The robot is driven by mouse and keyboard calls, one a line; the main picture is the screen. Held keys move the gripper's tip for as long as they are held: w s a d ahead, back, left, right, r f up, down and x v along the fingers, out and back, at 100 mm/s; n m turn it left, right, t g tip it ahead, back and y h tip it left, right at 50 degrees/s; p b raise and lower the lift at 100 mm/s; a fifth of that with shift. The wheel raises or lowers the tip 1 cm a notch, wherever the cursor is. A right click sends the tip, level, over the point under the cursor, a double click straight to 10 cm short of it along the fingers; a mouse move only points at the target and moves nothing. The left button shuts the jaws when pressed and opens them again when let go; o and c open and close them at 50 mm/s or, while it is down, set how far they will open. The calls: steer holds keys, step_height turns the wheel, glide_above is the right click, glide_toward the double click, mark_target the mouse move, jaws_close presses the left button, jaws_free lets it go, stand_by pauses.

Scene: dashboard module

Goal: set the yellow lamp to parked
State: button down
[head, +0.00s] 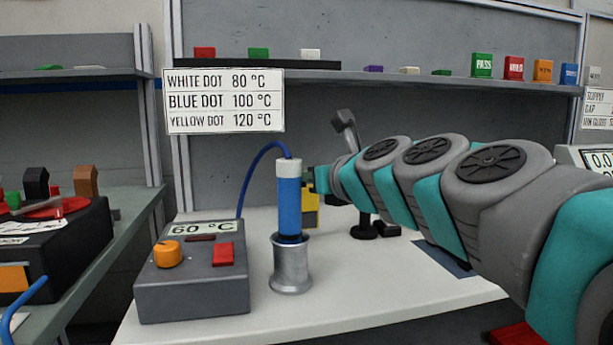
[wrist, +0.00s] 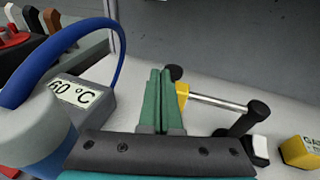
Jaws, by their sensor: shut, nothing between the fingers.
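No thing in view can be surely told as the yellow lamp. In the wrist view a small yellow piece (wrist: 182,96) shows close to the right of my fingertips, by a silver rod (wrist: 217,102) with black ends. I cannot tell whether the fingers touch it. In the head view a black jointed stand (head: 364,222) with a grey-black head (head: 345,121) rises behind my arm, which partly hides it. My gripper (head: 315,180) is behind the blue-handled tool. In the wrist view its green fingers (wrist: 160,98) are together, with nothing held.
The blue tool (head: 289,205) stands upright in a metal holder (head: 291,267), its cable running to a grey 60 °C unit (head: 192,281). A yellow block (head: 311,212) is partly hidden behind it. The bench front is clear.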

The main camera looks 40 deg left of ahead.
steer(key=shift+d, duration=0.1)
steer(key=v, duration=0.7)
steer(key=shift+d, duration=0.3)
steer(key=shift+s, duration=0.1)
